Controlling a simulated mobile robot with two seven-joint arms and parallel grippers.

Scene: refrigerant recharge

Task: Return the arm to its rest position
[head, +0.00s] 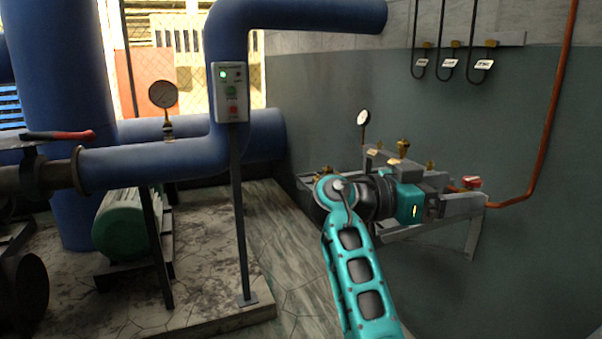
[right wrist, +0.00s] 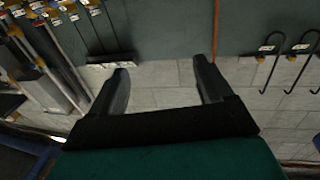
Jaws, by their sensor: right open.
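My right arm (head: 358,280) rises from the bottom of the head view and bends at the elbow. Its teal and black wrist is in front of the wall-mounted manifold (head: 436,180) and covers part of it. My right gripper (right wrist: 163,82) is open in the right wrist view, with its two dark fingers apart and nothing between them. In the head view the fingertips are hard to tell from the grey metal parts. My left gripper is not in view.
The manifold bracket (head: 432,231) carries brass valves (head: 403,146) and a gauge (head: 363,118). A copper pipe (head: 548,130) runs up the wall at right. Labelled hooks (head: 449,62) hang above. Blue pipes and a control box (head: 231,92) stand left. The floor (head: 275,235) between is clear.

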